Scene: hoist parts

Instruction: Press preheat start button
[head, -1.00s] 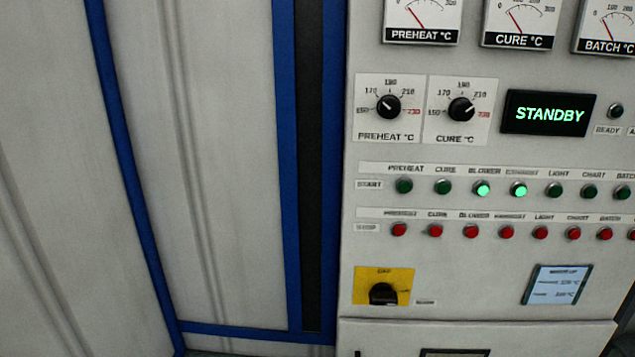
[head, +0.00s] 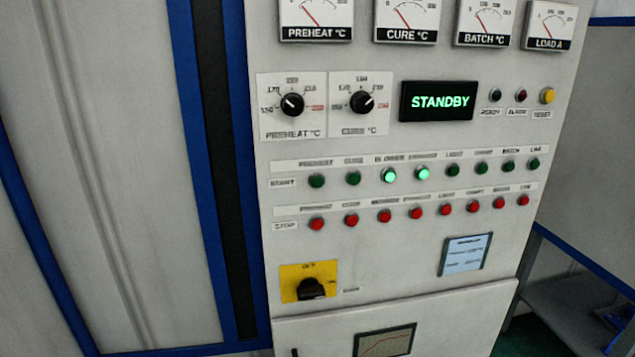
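The preheat start button (head: 316,181) is the leftmost green button in the START row of the control panel (head: 400,255). It is dark, not lit. The blower start button (head: 388,175) and the exhaust start button (head: 422,173) in the same row glow green. The red preheat stop button (head: 316,224) sits just below the preheat start button. The display (head: 437,102) reads STANDBY in green. Neither of my grippers shows in the head view.
Preheat (head: 292,104) and cure (head: 362,102) knobs sit above the buttons. A black rotary switch (head: 311,288) on a yellow plate is below. A pale blue-framed wall (head: 110,170) stands left of the panel. A grey shelf (head: 570,305) stands at the lower right.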

